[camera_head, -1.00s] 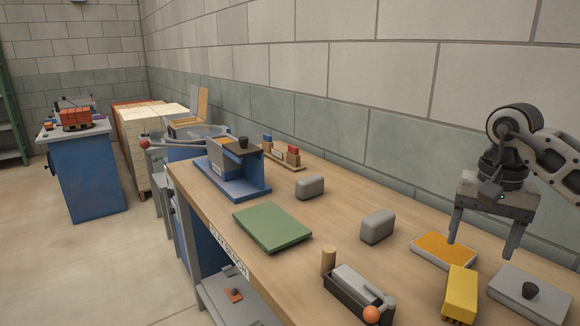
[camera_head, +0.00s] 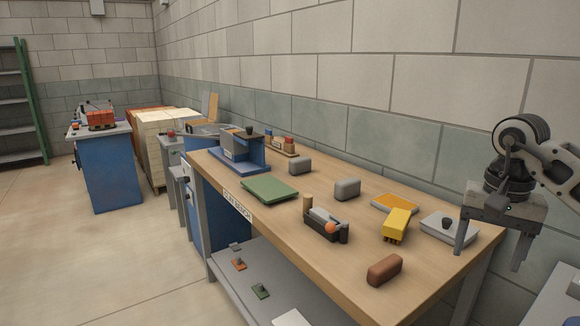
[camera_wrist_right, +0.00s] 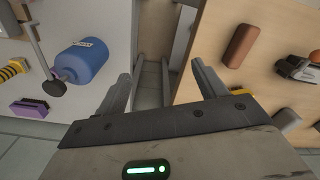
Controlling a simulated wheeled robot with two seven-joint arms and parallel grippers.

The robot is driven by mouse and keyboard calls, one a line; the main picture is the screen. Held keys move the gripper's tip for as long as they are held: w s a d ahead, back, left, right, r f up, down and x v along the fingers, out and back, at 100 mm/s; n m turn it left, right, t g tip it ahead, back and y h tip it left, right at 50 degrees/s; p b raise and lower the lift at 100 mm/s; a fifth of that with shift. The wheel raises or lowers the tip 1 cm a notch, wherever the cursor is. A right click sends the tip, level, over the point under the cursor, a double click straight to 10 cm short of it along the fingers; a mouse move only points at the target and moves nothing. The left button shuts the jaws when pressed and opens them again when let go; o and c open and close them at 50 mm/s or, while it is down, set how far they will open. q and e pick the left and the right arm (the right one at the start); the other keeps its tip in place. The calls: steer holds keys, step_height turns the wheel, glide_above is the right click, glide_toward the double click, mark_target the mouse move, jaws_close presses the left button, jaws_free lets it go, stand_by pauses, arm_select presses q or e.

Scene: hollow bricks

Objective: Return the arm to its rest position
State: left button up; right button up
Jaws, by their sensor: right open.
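My right gripper (camera_head: 491,248) is open and empty at the right of the head view, in front of the bench's right end. In the right wrist view its two fingers (camera_wrist_right: 164,88) stand wide apart with nothing between them. Below them are the gap beside the wooden bench (camera_wrist_right: 220,20) and a pale surface (camera_wrist_right: 100,25). My right arm comes in from the right edge of the head view. My left gripper does not show.
The bench (camera_head: 330,255) holds a reddish-brown block (camera_head: 385,269), a yellow brush-like piece (camera_head: 397,224), grey blocks (camera_head: 347,189), a green pad (camera_head: 269,190) and a blue fixture (camera_head: 228,160). A blue bottle (camera_wrist_right: 82,61) lies on the pale surface. Open floor is at left.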

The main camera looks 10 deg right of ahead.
steer(key=a+f+m+y, duration=0.1)
steer(key=a+f+y, duration=0.2)
steer(key=a, duration=0.4)
steer(key=s+a+f+m+y, duration=0.1)
steer(key=a+f+y, duration=0.2)
steer(key=a, duration=0.4)
steer(key=a+f+m+y, duration=0.1)
steer(key=a+f+y, duration=0.2)
steer(key=a, duration=0.4)
steer(key=s+a+r+m+t+y, duration=0.15)
steer(key=a+m+t+y, duration=0.35)
steer(key=m, duration=0.5)
steer(key=s+a+r+m+t+y, duration=0.1)
steer(key=a+r+m+t+y, duration=0.15)
steer(key=a+m+y, duration=0.65)
steer(key=s+d+f+m+t+h, duration=0.1)
steer(key=d+f+m+t+h, duration=0.15)
steer(key=f+m+h, duration=0.6)
steer(key=s+d+f+m+t+h, duration=0.2)
steer(key=d+f+m+h, duration=0.15)
steer(key=m, duration=1.05)
steer(key=s+d+f+m+t+h, duration=0.1)
steer(key=d+f+m+t+h, duration=0.35)
steer(key=m, duration=0.65)
steer(key=s+f+m+g+h, duration=0.3)
steer(key=s+f+m+g, duration=0.3)
steer(key=s+f, duration=0.1)
steer(key=shift+s+d+f, duration=0.2)
steer(key=shift+s+f, duration=0.2)
steer(key=shift+f, duration=0.2)
